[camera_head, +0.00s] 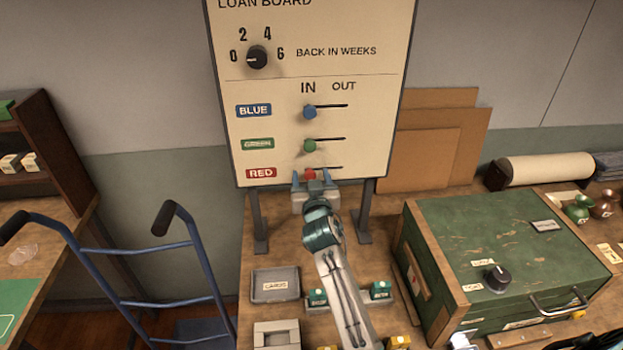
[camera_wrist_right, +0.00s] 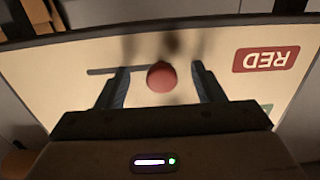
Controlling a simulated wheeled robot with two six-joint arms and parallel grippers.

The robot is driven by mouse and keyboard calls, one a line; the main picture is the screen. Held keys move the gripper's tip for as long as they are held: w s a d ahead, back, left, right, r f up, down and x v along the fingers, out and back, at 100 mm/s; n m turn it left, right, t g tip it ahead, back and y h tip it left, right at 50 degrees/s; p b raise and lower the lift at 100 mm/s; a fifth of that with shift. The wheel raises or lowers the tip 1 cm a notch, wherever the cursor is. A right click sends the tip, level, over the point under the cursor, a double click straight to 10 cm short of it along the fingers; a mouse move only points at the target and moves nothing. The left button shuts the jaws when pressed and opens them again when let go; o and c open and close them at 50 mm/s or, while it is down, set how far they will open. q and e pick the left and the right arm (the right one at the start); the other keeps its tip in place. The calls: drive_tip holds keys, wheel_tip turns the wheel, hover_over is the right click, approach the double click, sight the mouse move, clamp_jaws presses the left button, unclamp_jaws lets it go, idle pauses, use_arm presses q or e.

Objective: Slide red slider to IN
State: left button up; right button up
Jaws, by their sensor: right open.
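The loan board (camera_head: 370,70) stands upright on two legs, with a blue slider (camera_head: 310,112), a green slider (camera_head: 310,145) and a red slider (camera_head: 310,174) in a column under IN. The red slider's slot runs right, toward OUT, in the head view. My right gripper (camera_head: 312,179) is at the board's lower edge, open around the red slider. In the right wrist view the red knob (camera_wrist_right: 161,77) sits between the open fingers (camera_wrist_right: 160,74), with a gap on each side. The slot extends left from the knob there, and the RED label (camera_wrist_right: 266,59) appears upside down. My left gripper is out of view.
A dial (camera_head: 257,57) is higher on the board. A grey tray (camera_head: 275,283) and small green boxes lie on the table below. A green chest (camera_head: 510,240) stands right, and a blue hand truck (camera_head: 140,255) stands left.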

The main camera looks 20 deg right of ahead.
drive_tip(key=shift+s, duration=0.1)
drive_tip(key=p+v, duration=0.1)
drive_tip(key=v, duration=0.7)
drive_tip(key=shift+s+a+p, duration=0.15)
drive_tip(key=shift+s+p, duration=0.2)
drive_tip(key=shift+p, duration=0.05)
idle(0.5)
